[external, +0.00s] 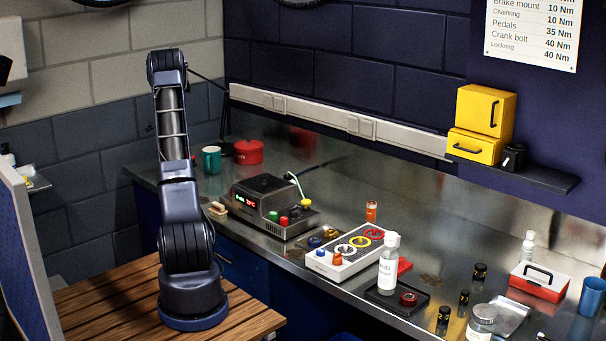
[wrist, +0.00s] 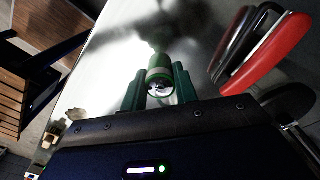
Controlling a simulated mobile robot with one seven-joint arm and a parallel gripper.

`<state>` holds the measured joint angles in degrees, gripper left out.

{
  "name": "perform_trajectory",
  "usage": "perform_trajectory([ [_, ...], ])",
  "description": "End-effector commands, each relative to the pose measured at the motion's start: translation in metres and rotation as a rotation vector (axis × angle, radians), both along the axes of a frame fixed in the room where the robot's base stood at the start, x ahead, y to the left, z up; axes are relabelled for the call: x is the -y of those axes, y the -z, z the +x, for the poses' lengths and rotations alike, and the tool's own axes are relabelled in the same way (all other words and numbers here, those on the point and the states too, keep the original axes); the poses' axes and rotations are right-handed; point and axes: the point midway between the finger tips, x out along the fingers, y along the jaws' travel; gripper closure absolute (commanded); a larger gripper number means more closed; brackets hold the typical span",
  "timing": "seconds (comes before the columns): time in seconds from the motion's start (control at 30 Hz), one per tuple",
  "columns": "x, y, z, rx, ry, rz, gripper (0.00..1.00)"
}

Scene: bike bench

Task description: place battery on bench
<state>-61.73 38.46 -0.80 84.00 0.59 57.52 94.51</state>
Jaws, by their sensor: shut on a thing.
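In the wrist view my gripper (wrist: 159,88) is shut on a short green cylinder with a tan band and a pale metal end, which looks like the battery (wrist: 158,75). It is held between the two green fingers. The shiny metal bench (wrist: 105,65) lies beyond and below it; I cannot tell if the battery touches it. In the external view the bench (external: 335,302) runs along the wall. My gripper and the battery cannot be made out there; my arm rises from the wooden platform at the left.
A red and black object (wrist: 265,48) lies at the right of the wrist view. On the bench stand a green mug (external: 211,160), red pot (external: 249,151), charger-like box (external: 265,205), button panel (external: 345,255), white bottle (external: 388,268) and red toolbox (external: 538,282). Several small dark cylinders stand at the right.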

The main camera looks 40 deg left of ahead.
Motion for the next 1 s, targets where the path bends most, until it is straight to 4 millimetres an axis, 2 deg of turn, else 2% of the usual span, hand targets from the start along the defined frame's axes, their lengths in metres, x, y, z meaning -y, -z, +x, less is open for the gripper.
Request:
perform_trajectory([
  [0.3,0.0,0.034,0.0,-0.001,0.0,-0.001,0.97],
  [0.67,0.0,0.037,0.0,0.0,0.0,0.0,0.97],
  [0.7,0.0,0.038,0.0,0.0,0.0,0.0,0.69],
  [0.8,0.0,0.038,0.0,0.0,0.0,0.0,0.49],
  [1.0,0.0,0.038,0.0,0.0,0.0,0.0,0.49],
])
